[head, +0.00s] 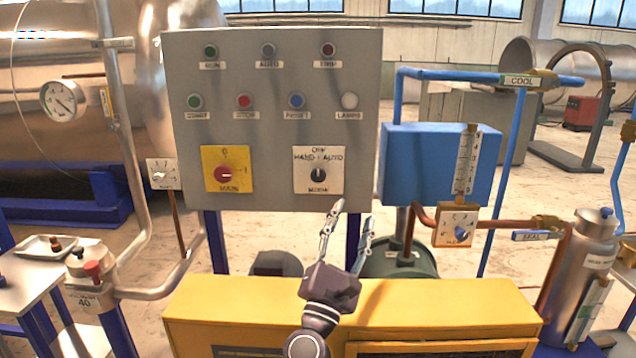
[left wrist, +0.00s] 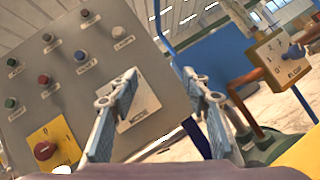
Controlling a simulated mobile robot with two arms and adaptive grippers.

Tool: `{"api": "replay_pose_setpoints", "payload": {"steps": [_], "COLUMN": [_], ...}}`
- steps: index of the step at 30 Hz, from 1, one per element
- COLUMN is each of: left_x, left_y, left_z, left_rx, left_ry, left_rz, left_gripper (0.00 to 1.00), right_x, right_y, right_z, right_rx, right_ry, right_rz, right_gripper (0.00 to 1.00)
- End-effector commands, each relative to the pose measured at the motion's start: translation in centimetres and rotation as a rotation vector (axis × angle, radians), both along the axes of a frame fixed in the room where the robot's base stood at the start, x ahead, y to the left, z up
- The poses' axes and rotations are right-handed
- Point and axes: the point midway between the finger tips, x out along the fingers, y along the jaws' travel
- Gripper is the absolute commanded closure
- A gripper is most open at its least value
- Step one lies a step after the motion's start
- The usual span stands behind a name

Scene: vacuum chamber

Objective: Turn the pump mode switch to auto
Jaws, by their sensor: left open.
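The pump mode switch (head: 318,174) is a small black knob on a white plate labelled OFF, HAND, AUTO and MODE, low on the right of the grey control panel (head: 270,135). Its pointer looks roughly upright, toward OFF, but it is too small to be sure. My left gripper (head: 352,212) is open and empty, below and a little right of the switch, apart from it. In the left wrist view the open fingers (left wrist: 160,100) face the panel, and the left finger covers part of the MODE plate (left wrist: 138,108), hiding the knob. My right gripper is not in view.
A red main switch (head: 227,175) on a yellow plate sits left on the panel, with buttons and lamps above. A blue box (head: 437,160) with a flow gauge stands to the right. A yellow cabinet (head: 230,300) lies below my gripper.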

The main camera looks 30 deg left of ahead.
Motion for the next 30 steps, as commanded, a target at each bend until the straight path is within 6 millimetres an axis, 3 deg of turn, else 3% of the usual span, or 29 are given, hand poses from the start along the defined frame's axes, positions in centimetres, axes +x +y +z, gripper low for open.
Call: {"api": "replay_pose_setpoints", "payload": {"steps": [1, 3, 7, 13, 21, 30], "left_x": [0.4, 0.7, 0.9, 1.9, 5.3, 7.1], "left_y": [2.3, 5.2, 8.3, 9.9, 12.0, 13.0], "left_z": [0.8, 1.1, 0.7, 1.1, 2.8, 3.4], "left_rx": [-0.133, -0.303, -0.502, -0.573, -0.567, -0.566], "left_ry": [-0.029, -0.055, -0.082, -0.090, -0.090, -0.087], "left_rz": [0.016, 0.037, 0.061, 0.071, 0.073, 0.071], "left_gripper": [0.56, 0.56, 0.56, 0.56, 0.56, 0.56], "right_x": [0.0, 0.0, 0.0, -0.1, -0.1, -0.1], "right_y": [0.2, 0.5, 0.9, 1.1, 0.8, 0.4], "right_z": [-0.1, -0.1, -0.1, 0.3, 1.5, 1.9], "right_rx": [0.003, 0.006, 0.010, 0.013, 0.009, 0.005], "right_ry": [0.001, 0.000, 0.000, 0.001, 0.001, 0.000], "right_rz": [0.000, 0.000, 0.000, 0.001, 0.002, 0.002], "right_gripper": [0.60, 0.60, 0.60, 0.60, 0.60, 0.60]}}
